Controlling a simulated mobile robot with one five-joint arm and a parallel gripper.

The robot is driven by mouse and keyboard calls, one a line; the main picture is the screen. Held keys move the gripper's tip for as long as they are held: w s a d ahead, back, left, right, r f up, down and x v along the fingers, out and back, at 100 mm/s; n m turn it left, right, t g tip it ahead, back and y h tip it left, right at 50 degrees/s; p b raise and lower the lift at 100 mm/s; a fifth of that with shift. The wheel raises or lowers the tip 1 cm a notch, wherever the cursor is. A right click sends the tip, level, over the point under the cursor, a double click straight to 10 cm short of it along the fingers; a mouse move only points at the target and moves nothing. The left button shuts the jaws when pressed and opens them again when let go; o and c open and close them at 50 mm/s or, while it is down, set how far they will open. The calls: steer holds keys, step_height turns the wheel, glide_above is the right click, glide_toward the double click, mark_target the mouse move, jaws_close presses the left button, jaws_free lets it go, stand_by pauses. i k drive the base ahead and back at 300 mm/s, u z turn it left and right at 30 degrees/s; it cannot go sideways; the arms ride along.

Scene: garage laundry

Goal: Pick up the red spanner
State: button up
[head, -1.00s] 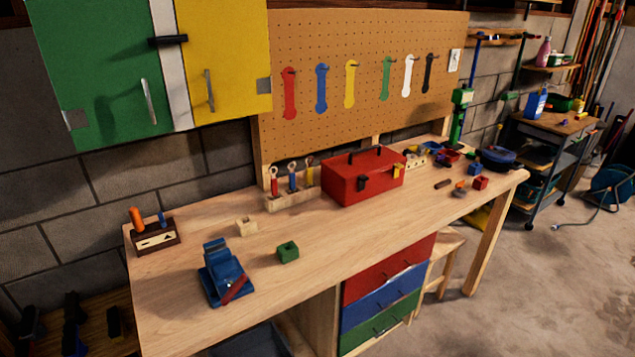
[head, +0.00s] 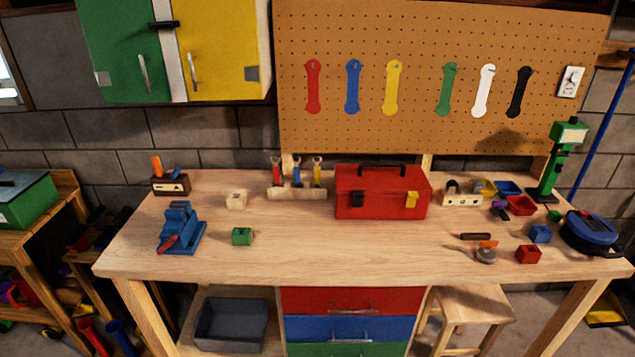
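A flat red spanner shape (head: 313,88) is on the pegboard (head: 420,35), leftmost in a row with blue, yellow, green, white and black ones. I cannot tell whether it hangs there or is painted on. On the workbench (head: 330,255), a wooden rack (head: 297,193) holds three upright tools with metal tops. The leftmost has a red handle (head: 276,172) and stands beside a blue one (head: 296,173) and a yellow one (head: 317,172). My gripper is not in view.
A red toolbox (head: 382,195) stands right of the rack. The bench's front middle is clear.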

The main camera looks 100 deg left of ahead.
mark_target(276, 168)
steer(key=u, duration=0.15)
steer(key=i, duration=0.45)
steer(key=u, duration=4.9)
steer(key=i, duration=1)
steer(key=z, duration=0.05)
